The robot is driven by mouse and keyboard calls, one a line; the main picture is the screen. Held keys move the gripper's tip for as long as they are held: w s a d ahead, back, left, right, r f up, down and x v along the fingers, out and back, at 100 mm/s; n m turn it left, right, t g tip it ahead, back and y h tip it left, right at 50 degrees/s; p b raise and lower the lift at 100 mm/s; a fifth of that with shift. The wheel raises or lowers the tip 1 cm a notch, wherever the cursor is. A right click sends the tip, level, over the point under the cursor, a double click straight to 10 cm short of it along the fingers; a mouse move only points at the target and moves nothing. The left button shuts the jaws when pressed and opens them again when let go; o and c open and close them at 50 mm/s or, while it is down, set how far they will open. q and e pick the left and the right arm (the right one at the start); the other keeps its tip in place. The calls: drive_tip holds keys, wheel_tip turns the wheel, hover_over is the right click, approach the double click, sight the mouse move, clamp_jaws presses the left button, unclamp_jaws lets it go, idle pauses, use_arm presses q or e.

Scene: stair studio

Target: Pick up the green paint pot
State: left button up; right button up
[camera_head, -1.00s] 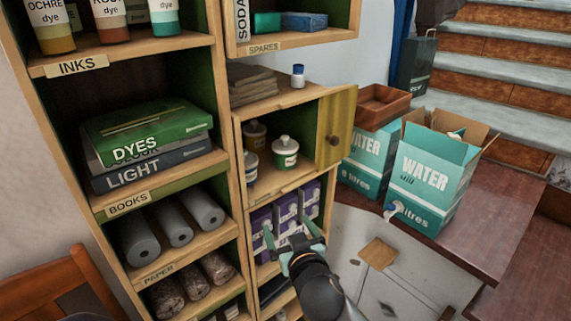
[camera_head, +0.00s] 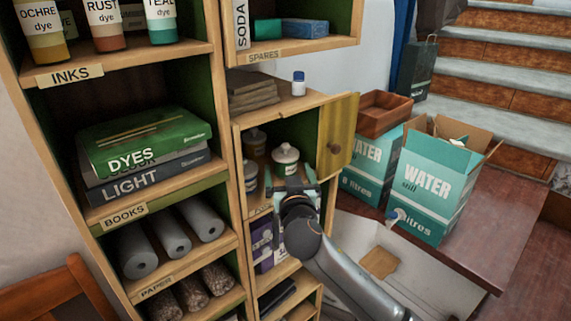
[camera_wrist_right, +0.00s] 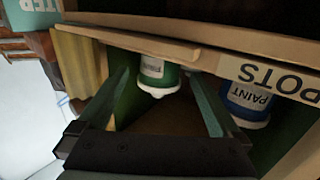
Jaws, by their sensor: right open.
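The green paint pot (camera_head: 286,155), with a white lid, stands in the open cupboard compartment of the shelf unit; its lower part is hidden behind my gripper. My right gripper (camera_head: 289,174) is at the front of that compartment, open, just in front of the pot. In the right wrist view, which is upside down, the green pot (camera_wrist_right: 153,72) appears between the two spread fingers, beyond the gripper body. I cannot tell whether a finger touches it. A blue paint pot (camera_wrist_right: 246,100) stands to one side, outside the fingers. My left gripper is not in view.
An ochre-coloured pot (camera_head: 255,141) stands behind on the left, and the blue pot (camera_head: 250,176) is at the left wall. The small door (camera_head: 340,135) stands open at the right. Purple boxes (camera_head: 262,243) fill the shelf below. Water cartons (camera_head: 432,190) stand on the table at right.

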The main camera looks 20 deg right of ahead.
sight(287, 167)
drive_tip(key=shift+p+x, duration=0.35)
drive_tip(key=shift+x, duration=2.2)
drive_tip(key=shift+c, duration=0.4)
clamp_jaws()
